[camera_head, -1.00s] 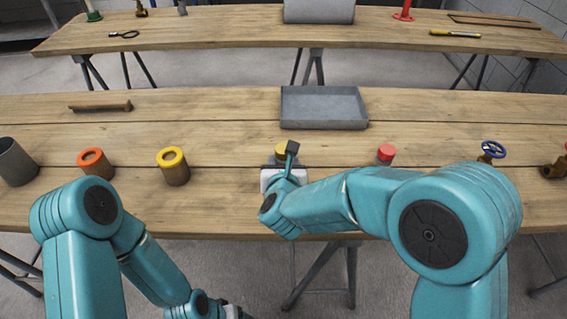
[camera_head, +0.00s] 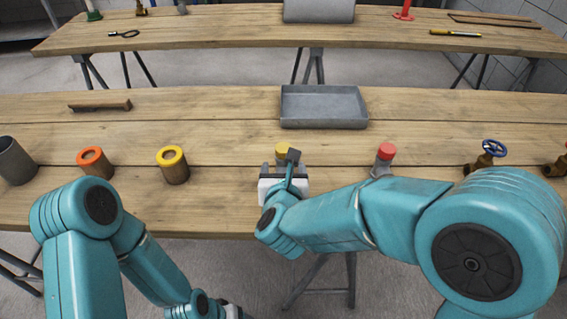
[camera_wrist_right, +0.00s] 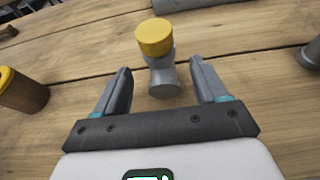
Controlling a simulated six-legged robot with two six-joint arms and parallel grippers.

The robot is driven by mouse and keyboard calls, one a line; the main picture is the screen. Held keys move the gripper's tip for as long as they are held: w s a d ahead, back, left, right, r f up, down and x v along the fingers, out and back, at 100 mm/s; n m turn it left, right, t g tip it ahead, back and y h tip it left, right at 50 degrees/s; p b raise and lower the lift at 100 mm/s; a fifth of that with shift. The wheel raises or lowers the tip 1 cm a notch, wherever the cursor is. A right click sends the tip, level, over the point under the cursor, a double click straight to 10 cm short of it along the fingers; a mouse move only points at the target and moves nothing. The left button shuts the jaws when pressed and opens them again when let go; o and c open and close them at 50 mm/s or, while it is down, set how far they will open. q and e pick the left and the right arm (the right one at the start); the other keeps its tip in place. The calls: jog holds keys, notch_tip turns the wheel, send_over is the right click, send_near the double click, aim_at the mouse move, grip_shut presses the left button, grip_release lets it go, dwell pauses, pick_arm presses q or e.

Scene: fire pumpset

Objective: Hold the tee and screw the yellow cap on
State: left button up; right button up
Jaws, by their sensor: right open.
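The grey tee (camera_wrist_right: 164,78) stands on the near table with the yellow cap (camera_wrist_right: 154,38) on top of it. In the head view the yellow cap (camera_head: 283,148) shows just beyond my right gripper (camera_head: 284,166), which hides most of the tee. In the right wrist view my right gripper (camera_wrist_right: 160,68) is open. Its two fingers lie to the left and right of the tee, with gaps on both sides and no visible contact.
On the near table stand a yellow-topped cylinder (camera_head: 173,166), an orange-topped one (camera_head: 95,163), a grey cup (camera_head: 15,161), a red-capped fitting (camera_head: 385,158) and a blue-wheeled valve (camera_head: 489,156). A grey tray (camera_head: 323,107) lies behind the tee. Bare wood lies between these things.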

jog(key=v, duration=0.7)
jog(key=shift+s, duration=0.15)
dwell(0.3)
